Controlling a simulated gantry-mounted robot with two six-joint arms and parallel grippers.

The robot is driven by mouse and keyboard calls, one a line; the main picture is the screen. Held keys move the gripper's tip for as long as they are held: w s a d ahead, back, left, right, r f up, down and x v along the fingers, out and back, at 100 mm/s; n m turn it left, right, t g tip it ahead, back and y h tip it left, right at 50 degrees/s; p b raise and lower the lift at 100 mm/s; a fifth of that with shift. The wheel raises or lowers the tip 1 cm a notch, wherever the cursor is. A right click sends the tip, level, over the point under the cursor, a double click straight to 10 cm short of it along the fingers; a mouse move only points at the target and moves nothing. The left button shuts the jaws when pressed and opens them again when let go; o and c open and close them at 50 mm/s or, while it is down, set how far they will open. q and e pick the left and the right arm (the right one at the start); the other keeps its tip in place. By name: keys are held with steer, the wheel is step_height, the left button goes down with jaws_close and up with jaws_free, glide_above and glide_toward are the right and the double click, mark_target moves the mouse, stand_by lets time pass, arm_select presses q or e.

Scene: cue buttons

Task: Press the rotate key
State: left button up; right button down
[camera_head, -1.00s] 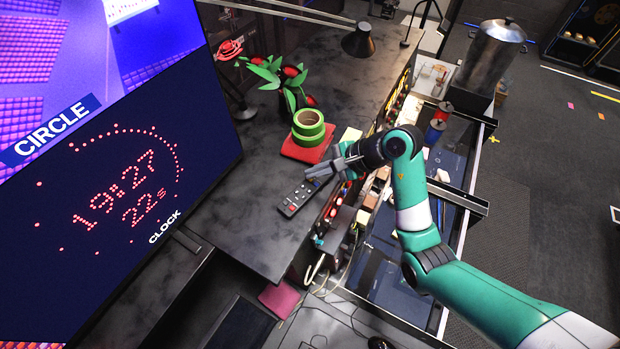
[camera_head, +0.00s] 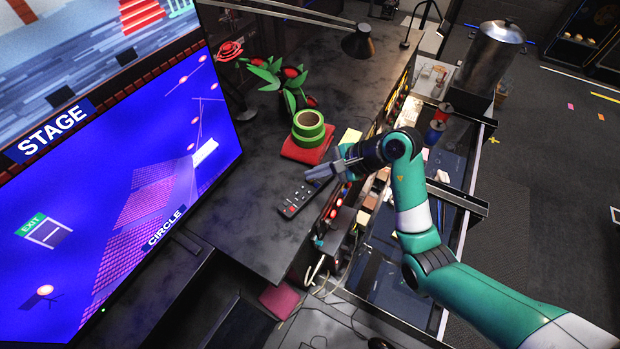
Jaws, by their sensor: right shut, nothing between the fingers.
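A dark remote control (camera_head: 294,204) with small buttons lies on the dark desk, near its right edge. Its separate keys are too small to read, so I cannot tell which is the rotate key. My right gripper (camera_head: 310,176) is shut and empty above the remote's upper right end. I cannot tell whether the fingertips touch it. A large screen (camera_head: 150,190) at the left shows a blue picture labelled CIRCLE, with a picture labelled STAGE above it. My left gripper is not in view.
Green tape rolls (camera_head: 308,128) sit on a red block (camera_head: 303,151) just behind my gripper. A plant with red flowers (camera_head: 274,76) and a black lamp (camera_head: 358,42) stand farther back. The desk (camera_head: 240,220) is clear left of the remote.

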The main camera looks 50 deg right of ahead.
mark_target(314, 181)
steer(key=shift+r+p, duration=0.5)
steer(key=shift+r, duration=0.1)
step_height(314, 181, up, 5)
steer(key=p, duration=0.5)
steer(key=shift+r, duration=0.1)
steer(key=shift+a, duration=0.1)
stand_by(0.4)
